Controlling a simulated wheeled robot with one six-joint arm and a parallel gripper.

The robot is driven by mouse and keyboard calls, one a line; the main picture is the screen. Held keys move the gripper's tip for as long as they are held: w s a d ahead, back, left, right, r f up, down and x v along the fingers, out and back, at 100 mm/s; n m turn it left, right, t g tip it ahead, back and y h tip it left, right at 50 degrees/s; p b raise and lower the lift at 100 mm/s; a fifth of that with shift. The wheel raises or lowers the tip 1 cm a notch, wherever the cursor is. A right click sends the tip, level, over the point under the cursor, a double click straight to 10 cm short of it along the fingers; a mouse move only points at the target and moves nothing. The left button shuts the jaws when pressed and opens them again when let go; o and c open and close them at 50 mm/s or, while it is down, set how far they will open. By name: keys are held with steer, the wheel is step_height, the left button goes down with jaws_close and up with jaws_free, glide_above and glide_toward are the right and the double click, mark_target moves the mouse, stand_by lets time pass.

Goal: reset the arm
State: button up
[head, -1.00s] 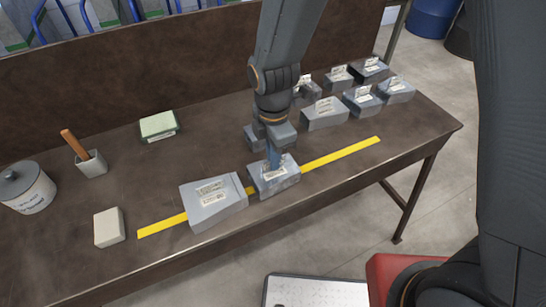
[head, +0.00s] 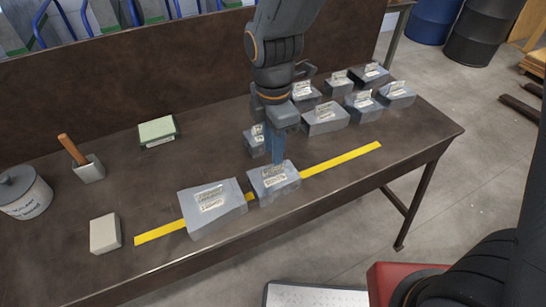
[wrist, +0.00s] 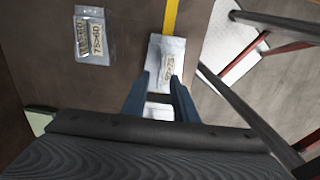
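My gripper (head: 276,158) is above the smaller grey duct piece (head: 277,184) on the yellow strip, near the table's front edge. In the wrist view the two blue fingers (wrist: 160,80) stand apart with nothing held between them. The labelled top of a duct piece (wrist: 166,58) lies beyond the fingertips on the strip. A larger duct piece (head: 208,212) sits on the strip to its left. A small grey piece (head: 251,145) stands behind my gripper, partly hidden by it. I cannot tell the exact gap between fingertips and piece.
Several labelled grey pieces (head: 325,119) stand at the table's right. The table (head: 200,160) has bare room behind the strip.

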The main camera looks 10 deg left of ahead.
steer(key=shift+r, duration=0.8)
steer(key=s+d+r+m+t, duration=0.1)
steer(key=s+d+m, duration=0.1)
steer(key=d+m, duration=2.2)
steer(key=shift+s, duration=0.3)
